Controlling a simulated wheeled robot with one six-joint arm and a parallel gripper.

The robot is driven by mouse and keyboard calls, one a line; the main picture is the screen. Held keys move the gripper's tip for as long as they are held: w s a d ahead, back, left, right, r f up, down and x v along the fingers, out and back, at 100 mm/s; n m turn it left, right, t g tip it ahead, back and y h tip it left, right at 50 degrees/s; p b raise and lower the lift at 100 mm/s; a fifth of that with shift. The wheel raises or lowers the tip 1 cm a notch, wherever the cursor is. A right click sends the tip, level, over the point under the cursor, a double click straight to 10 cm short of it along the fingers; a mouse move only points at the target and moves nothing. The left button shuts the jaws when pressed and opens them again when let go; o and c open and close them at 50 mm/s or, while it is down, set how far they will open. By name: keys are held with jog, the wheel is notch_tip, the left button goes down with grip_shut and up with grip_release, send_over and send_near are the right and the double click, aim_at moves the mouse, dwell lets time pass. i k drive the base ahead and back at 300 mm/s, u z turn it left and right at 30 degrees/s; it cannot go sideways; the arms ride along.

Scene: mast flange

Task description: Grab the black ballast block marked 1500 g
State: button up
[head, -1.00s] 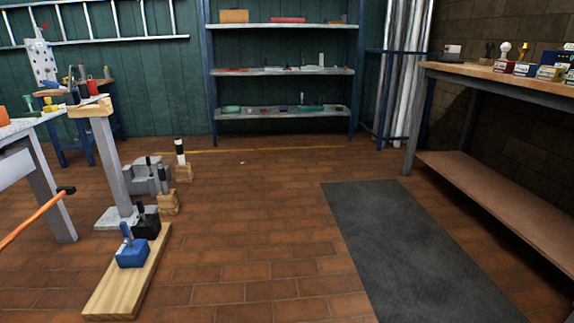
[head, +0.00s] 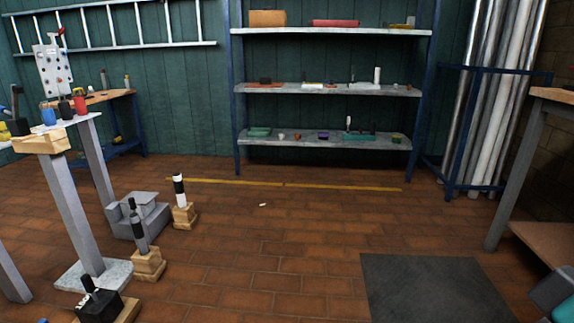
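A black block (head: 100,306) with an upright dark handle sits on a wooden plank (head: 129,310) at the bottom left of the head view. It stands on the floor side of a grey post's foot, and the bottom edge cuts off its lower part. I cannot read any marking on it, so 1500 g is not confirmed. My gripper is not in view.
A dark mat (head: 430,288) lies right; the brick floor between is clear.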

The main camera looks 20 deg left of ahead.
aim_at(102, 305)
jog(key=u, duration=0.45)
jog(key=i, duration=1.5)
jog(key=u, duration=1.9)
jog(key=i, duration=1.1)
jog(key=u, duration=0.95)
